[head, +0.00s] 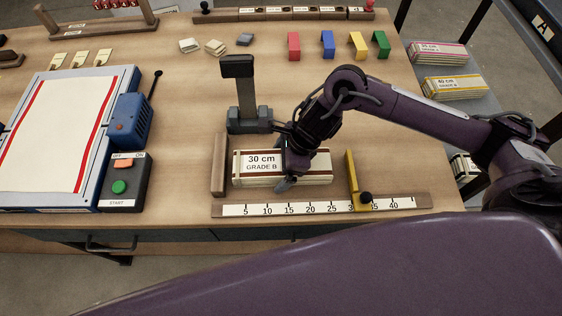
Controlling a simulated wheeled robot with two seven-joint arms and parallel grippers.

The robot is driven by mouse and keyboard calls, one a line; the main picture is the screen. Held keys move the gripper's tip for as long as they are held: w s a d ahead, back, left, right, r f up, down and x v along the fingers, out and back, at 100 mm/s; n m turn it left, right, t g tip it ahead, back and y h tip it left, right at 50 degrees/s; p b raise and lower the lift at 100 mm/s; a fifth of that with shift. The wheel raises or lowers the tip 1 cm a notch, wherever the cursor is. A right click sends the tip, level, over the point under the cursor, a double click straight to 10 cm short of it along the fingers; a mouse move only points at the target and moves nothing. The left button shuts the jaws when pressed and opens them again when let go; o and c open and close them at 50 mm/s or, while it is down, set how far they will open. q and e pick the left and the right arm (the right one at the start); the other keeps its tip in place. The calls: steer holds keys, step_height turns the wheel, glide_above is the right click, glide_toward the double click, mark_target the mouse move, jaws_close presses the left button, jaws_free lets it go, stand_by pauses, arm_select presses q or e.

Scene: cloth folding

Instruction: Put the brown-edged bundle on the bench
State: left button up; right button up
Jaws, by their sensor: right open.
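The brown-edged bundle (316,175) is a cream folded stack with dark brown edges, labelled "30 cm GRADE B". It lies in the measuring fixture on the wooden bench (180,75), behind the ruler strip (300,208) and between a wooden end block and a yellow slider. My right gripper (288,165) is over the bundle's middle with its jaws open. One fingertip shows at the bundle's front side; the other is hidden behind the wrist, so I cannot tell whether it touches. My left gripper is not in view.
A grey-headed post (246,95) stands just behind the bundle. Red, blue, yellow and green clips (327,44) line the back. A press (55,130) and a switch box (125,182) fill the left. A shelf with labelled bundles (455,88) is at right.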

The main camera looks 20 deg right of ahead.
steer(key=v, duration=1.2)
